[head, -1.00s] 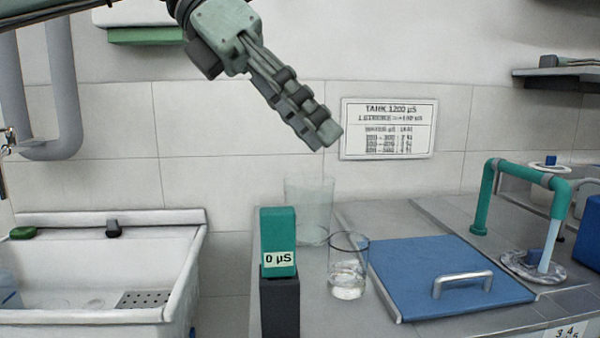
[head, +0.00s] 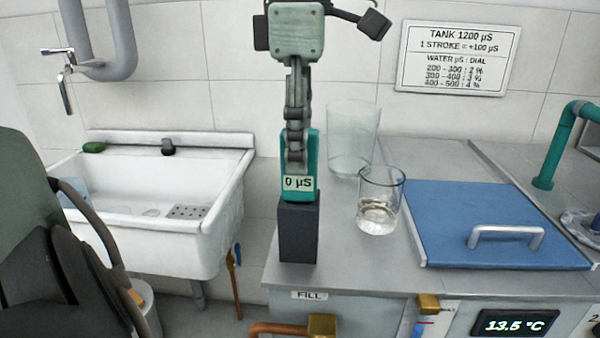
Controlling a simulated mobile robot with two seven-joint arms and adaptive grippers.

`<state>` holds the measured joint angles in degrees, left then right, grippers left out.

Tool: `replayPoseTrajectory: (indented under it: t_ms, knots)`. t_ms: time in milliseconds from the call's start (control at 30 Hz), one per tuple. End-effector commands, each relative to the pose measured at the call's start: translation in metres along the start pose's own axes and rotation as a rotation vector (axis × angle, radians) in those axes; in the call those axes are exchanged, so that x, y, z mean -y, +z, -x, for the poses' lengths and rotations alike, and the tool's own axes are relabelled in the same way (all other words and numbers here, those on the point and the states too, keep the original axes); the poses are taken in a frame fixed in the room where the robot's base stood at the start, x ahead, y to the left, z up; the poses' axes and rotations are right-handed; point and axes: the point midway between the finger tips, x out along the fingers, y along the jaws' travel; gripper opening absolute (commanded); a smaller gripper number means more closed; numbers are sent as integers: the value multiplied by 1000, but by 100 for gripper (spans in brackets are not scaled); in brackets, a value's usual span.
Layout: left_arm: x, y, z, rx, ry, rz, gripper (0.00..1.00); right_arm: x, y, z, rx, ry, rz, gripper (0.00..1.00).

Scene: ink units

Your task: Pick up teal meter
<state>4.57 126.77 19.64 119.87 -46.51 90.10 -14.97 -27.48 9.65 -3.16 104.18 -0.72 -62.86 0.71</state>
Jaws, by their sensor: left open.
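The teal meter (head: 311,178) stands upright on a dark grey block (head: 298,235) at the left end of the worktop. Its label reads 0 µS. My left gripper (head: 295,163) comes down from above and is seen edge-on, with its fingers overlapping the upper part of the meter. It is open. The fingers hide part of the meter's front, and I cannot tell whether they touch it. My right gripper cannot be made out.
A glass beaker with some clear liquid (head: 378,215) and a taller clear vessel (head: 352,140) stand close to the right of the meter. A blue lid with a handle (head: 500,215) lies further right. A white sink (head: 150,225) is to the left, across a gap.

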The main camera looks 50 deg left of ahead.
Motion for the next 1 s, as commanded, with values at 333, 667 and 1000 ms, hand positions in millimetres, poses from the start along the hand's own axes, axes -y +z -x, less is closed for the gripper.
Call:
replayPoseTrajectory:
  t_ms: [333,667,1000]
  knots:
    - [0,0,-10,1,0,1,47,-2,-13,2,-20,3,-2,40]
    - [0,0,-9,2,0,0,6,-1,-10,2,-14,2,-2,40]
    - [0,0,-9,2,1,1,0,-1,-5,1,-6,1,-1,40]
